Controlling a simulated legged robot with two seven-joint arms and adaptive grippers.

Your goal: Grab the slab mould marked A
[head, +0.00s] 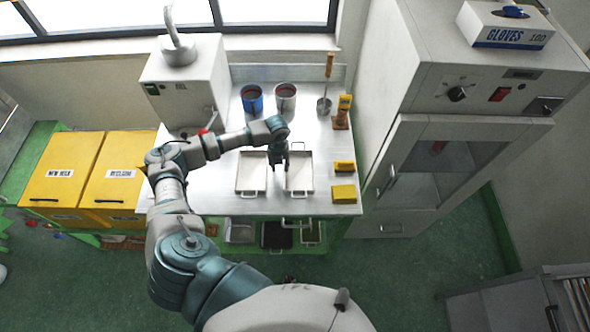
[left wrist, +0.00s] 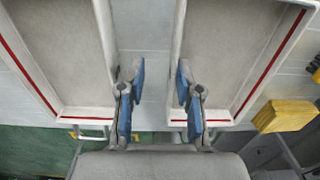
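Two shallow, pale rectangular slab moulds with end handles lie side by side on the metal table: a left one (head: 251,188) and a right one (head: 299,187). In the left wrist view the left mould (left wrist: 62,55) and right mould (left wrist: 228,60) show red lines along their edges. No letter A is readable on either. My right gripper is out of view.
Yellow blocks (head: 344,193) lie right of the moulds on the table (head: 222,203). Blue (head: 252,99) and grey pots (head: 285,98) stand behind. A white machine (head: 185,84) is left; a glass-doored cabinet (head: 428,165) is right. Yellow bins (head: 66,170) stand further left.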

